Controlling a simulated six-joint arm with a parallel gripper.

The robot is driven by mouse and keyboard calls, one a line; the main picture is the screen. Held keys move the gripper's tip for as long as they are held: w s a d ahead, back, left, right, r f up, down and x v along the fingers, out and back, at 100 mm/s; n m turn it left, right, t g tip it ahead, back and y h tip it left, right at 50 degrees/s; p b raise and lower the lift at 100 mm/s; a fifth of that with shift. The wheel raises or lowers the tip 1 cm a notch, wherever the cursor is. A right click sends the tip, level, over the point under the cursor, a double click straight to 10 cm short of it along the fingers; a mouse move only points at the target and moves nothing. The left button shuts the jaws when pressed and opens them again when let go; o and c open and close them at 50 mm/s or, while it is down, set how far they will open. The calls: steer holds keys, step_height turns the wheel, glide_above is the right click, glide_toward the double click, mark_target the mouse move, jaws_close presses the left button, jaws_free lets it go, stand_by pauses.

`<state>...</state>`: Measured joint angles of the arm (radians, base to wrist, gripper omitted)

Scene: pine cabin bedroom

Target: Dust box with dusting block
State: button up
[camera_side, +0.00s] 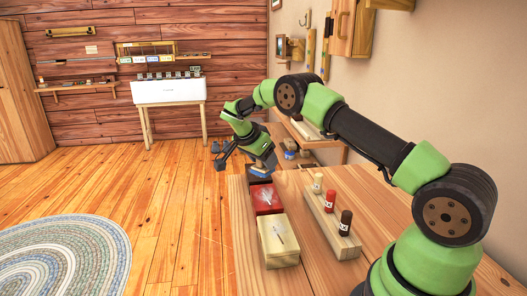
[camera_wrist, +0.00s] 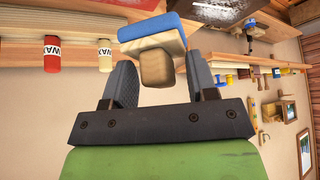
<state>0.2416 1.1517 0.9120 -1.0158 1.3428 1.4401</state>
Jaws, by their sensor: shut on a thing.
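My gripper (camera_side: 254,154) is shut on the dusting block, holding it by its wooden knob. In the wrist view the dusting block (camera_wrist: 153,40) has a tan wooden body and a blue pad facing away from my gripper (camera_wrist: 160,80). Three boxes stand in a row along the table's left edge in the side view: a cream box (camera_side: 279,247) nearest, a red box (camera_side: 266,204) behind it, and a dark box (camera_side: 259,178) farthest. The block is at the dark box, partly hidden by my gripper; I cannot tell whether the pad touches the lid.
A wall shelf (camera_side: 309,133) with small items is behind my arm.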

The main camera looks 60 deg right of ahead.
mark_target(263, 169)
step_height(263, 169, down, 3)
steer(key=shift+f, duration=0.15)
steer(key=shift+s+a+f, duration=0.15)
steer(key=shift+f, duration=0.65)
steer(key=shift+s+a, duration=2.95)
steer(key=shift+w+d, duration=3.1)
steer(key=shift+r, duration=4.05)
